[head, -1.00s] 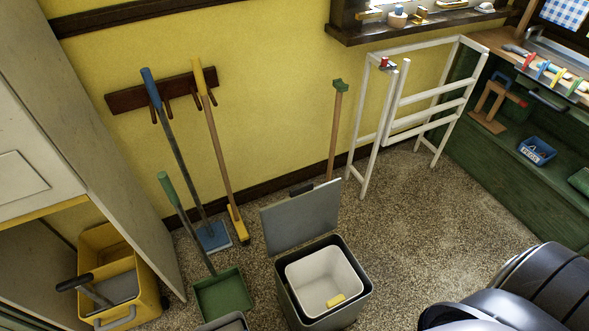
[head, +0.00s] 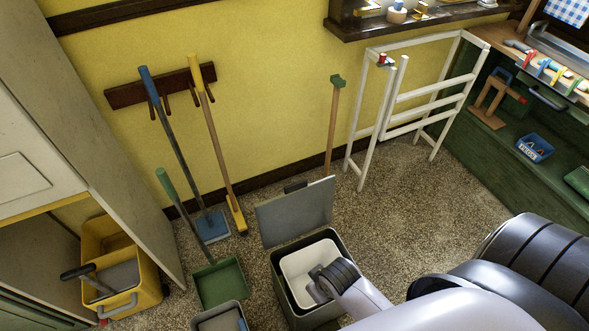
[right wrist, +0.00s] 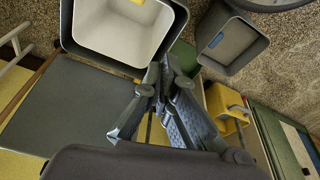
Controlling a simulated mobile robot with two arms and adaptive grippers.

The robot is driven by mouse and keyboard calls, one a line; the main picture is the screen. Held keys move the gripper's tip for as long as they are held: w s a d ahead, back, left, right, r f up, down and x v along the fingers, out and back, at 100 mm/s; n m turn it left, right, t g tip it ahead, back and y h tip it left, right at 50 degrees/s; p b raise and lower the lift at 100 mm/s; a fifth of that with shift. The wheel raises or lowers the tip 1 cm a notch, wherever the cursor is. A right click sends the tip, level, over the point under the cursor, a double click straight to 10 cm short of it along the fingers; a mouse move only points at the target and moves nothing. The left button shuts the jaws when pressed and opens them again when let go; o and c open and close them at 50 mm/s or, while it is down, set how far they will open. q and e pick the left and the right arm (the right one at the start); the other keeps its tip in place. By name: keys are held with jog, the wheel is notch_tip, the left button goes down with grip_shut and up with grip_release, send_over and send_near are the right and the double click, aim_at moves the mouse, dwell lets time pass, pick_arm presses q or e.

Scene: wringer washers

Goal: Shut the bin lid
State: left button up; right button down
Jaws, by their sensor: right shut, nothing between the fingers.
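The grey bin (head: 288,291) stands on the floor with a white liner (head: 297,264) inside. Its grey lid (head: 296,212) is open, standing up and tilted back on the wall side, with a dark handle (head: 296,186) at its top edge. My right gripper (head: 317,289) is shut and empty, over the front part of the bin opening, apart from the lid. In the right wrist view the gripper (right wrist: 163,72) is beside the bin rim (right wrist: 110,67), and the lid (right wrist: 75,112) lies to its left. Whether it touches the rim is unclear. My left gripper is not in view.
A smaller grey bin (head: 219,317) stands left of the bin. A green dustpan (head: 220,284), brooms and a yellow bucket (head: 150,290) are farther left. A white drying rack (head: 388,110) stands behind right. Speckled floor between bin and rack is clear.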

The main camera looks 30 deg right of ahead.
jog(key=w+a+r+p, duration=0.2)
jog(key=w+a+r, duration=0.1)
jog(key=w+r, duration=0.8)
jog(key=w+d+r+m, duration=0.1)
jog(key=w+d+r, duration=0.2)
jog(key=w+d, duration=0.6)
jog(key=w+d+r+m, duration=0.25)
jog(key=w+d, duration=0.25)
jog(key=w, duration=0.8)
notch_tip(320, 180, down, 9)
jog(key=s+p, duration=0.1)
jog(key=shift+s+a+r+n+h+p, duration=0.2)
jog(key=shift+n+h+p, duration=0.1)
jog(key=shift+n+p, duration=0.15)
jog(key=shift+d, duration=0.1)
